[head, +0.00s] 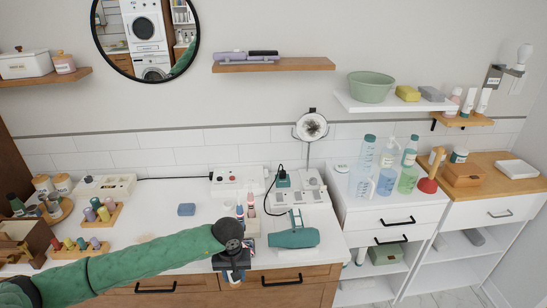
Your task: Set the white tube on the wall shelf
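White tube-like items (483,102) stand on the small wooden wall shelf (463,120) at the right; I cannot tell whether one is the task's white tube. Small upright tubes or bottles (251,204) stand on the counter just behind my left wrist. My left gripper (235,276) points down at the counter's front edge, below its black wrist. Its fingers are small and partly hidden, so its opening and any hold are unclear. Other wall shelves are a wooden one (300,65) with a lilac and a dark item, a wooden one (78,78) at left, and a white one (350,102). My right gripper is out of view.
A teal hair dryer (292,237) lies right of my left wrist. A round mirror (312,126) on a stand, a white power box (237,180) and a blue sponge (186,209) are behind.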

